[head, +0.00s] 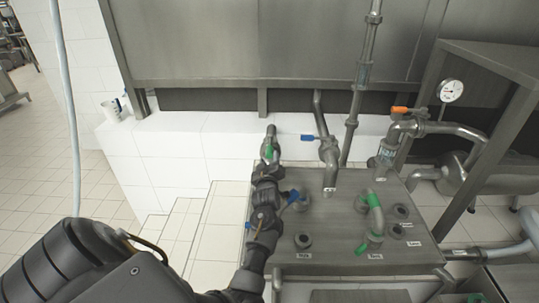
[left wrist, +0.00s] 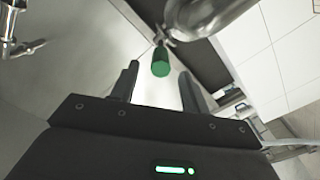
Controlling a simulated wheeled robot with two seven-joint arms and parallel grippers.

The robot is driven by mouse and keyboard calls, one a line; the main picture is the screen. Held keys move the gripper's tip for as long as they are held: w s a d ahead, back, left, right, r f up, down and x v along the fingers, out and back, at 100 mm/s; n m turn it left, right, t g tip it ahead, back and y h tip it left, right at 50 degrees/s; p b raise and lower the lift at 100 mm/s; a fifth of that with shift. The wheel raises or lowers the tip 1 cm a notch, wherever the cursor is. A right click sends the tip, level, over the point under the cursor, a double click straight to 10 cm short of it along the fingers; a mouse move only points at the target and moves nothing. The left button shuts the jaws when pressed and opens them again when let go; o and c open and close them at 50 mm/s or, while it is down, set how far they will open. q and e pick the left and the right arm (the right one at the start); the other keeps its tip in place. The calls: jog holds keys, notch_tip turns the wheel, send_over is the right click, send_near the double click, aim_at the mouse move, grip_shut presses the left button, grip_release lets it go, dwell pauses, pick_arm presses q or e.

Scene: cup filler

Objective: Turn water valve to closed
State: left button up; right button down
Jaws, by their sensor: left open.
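A green valve handle (head: 268,152) sits on a metal pipe at the left of the steel filler unit in the head view. In the left wrist view this green handle (left wrist: 160,62) hangs from a metal fitting, just beyond and between my finger tips. My left gripper (head: 267,168) is open, right below that handle in the head view; its two fingers (left wrist: 158,82) show apart in the wrist view. I cannot tell whether they touch the handle. My left arm hides part of the pipe and unit. My right gripper is not in view.
A blue-handled valve (head: 308,137) and an orange-handled valve (head: 400,111) are on pipes behind. A pressure gauge (head: 450,90) is at the right. White tiled steps (head: 215,220) lie left.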

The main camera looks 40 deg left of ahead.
aim_at(270, 150)
pick_arm(q)
jog(key=b+x, duration=0.1)
jog(key=x, duration=0.2)
jog(key=b+x, duration=0.2)
jog(key=shift+w+a+f, duration=0.25)
jog(key=shift+w, duration=0.05)
jog(key=shift+w+a+r+b, duration=0.15)
jog(key=shift+w+a+b, duration=0.2)
jog(key=shift+w, duration=0.05)
grip_shut()
